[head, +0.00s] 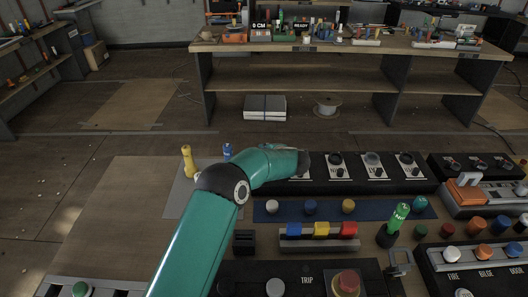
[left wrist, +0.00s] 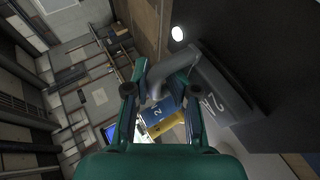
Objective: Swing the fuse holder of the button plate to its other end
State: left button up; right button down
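My left arm reaches from the bottom of the head view towards the black row of knobs; its gripper is hidden there behind the teal wrist. In the left wrist view the left gripper (left wrist: 160,88) has teal fingers with dark joints, angled inward around a grey curved piece. Whether they touch it is unclear. I cannot tell for sure which part is the fuse holder. My right gripper is not seen.
Blue, yellow and red blocks (head: 321,230) sit on a grey rail. A green-topped piece (head: 398,218) stands right of them. A yellow peg (head: 188,161) stands behind the arm. The mat (head: 110,215) on the left is mostly clear.

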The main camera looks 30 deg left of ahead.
pick_arm(q)
jog(key=v, duration=1.2)
jog(key=shift+f, duration=0.1)
